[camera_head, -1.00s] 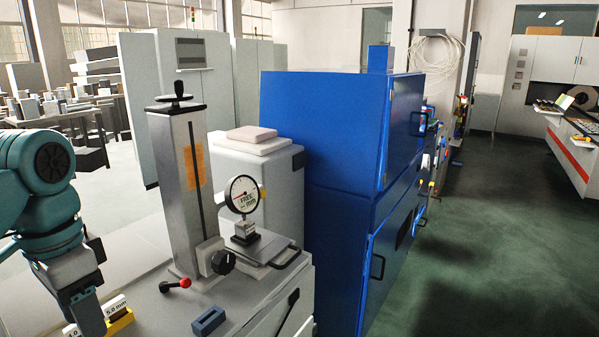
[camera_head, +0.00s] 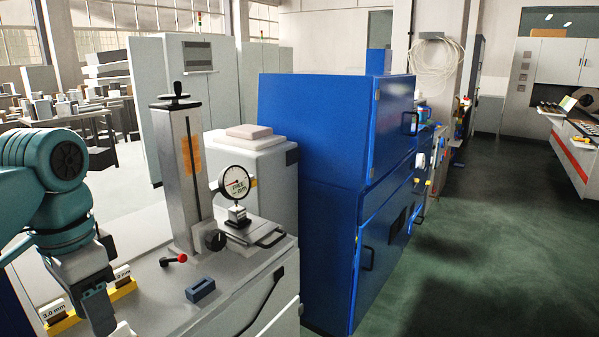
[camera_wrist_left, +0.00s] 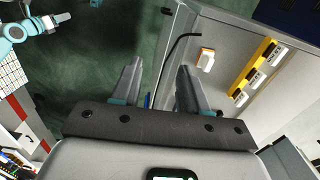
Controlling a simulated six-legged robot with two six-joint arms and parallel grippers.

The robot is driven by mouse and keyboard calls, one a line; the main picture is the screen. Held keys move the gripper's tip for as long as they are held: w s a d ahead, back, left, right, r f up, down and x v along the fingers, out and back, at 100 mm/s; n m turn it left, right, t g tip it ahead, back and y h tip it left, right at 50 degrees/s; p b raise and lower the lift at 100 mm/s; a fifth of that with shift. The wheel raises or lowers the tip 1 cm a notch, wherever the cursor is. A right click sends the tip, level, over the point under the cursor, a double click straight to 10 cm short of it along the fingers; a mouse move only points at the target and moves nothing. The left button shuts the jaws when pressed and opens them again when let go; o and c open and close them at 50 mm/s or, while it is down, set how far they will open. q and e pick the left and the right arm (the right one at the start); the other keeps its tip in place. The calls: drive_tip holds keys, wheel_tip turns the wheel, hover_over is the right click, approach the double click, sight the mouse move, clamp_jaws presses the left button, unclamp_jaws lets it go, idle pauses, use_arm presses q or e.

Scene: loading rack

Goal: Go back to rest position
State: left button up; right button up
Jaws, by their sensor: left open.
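My left gripper (camera_head: 98,306) shows at the lower left in the head view, pointing down over the near left part of the grey bench. In the left wrist view its two fingers (camera_wrist_left: 160,85) are apart with nothing between them. A small white and orange block (camera_wrist_left: 206,60) lies on the bench beside the fingers, apart from them. Another teal arm, seemingly my right one, shows at the upper left of the left wrist view, with a pale gripper end (camera_wrist_left: 58,20). Its jaws are too small to read.
A blue cabinet (camera_head: 320,130) stands right. Green floor (camera_head: 470,250) is clear.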

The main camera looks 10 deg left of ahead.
use_arm(q)
drive_tip(key=w+d+f+h, duration=0.1)
drive_tip(key=w+d+f, duration=0.25)
drive_tip(key=f, duration=0.65)
drive_tip(key=w+d+f+n, duration=0.1)
drive_tip(key=w+d+f, duration=0.25)
drive_tip(key=f, duration=0.65)
drive_tip(key=w+d+f+h, duration=0.15)
drive_tip(key=d+f, duration=0.25)
drive_tip(key=f, duration=0.7)
drive_tip(key=s+d+f+n, duration=0.1)
drive_tip(key=s+d+f, duration=0.1)
drive_tip(key=f, duration=0.4)
drive_tip(key=s+d+f+n, duration=0.1)
drive_tip(key=s+d+f, duration=0.2)
drive_tip(key=f, duration=0.3)
drive_tip(key=s+d+f+n+h, duration=0.1)
drive_tip(key=s+d+f+n, duration=0.3)
drive_tip(key=s+f, duration=0.5)
drive_tip(key=s, duration=0.4)
drive_tip(key=shift+f, duration=0.35)
drive_tip(key=shift+s+h, duration=0.1)
drive_tip(key=shift+h, duration=0.15)
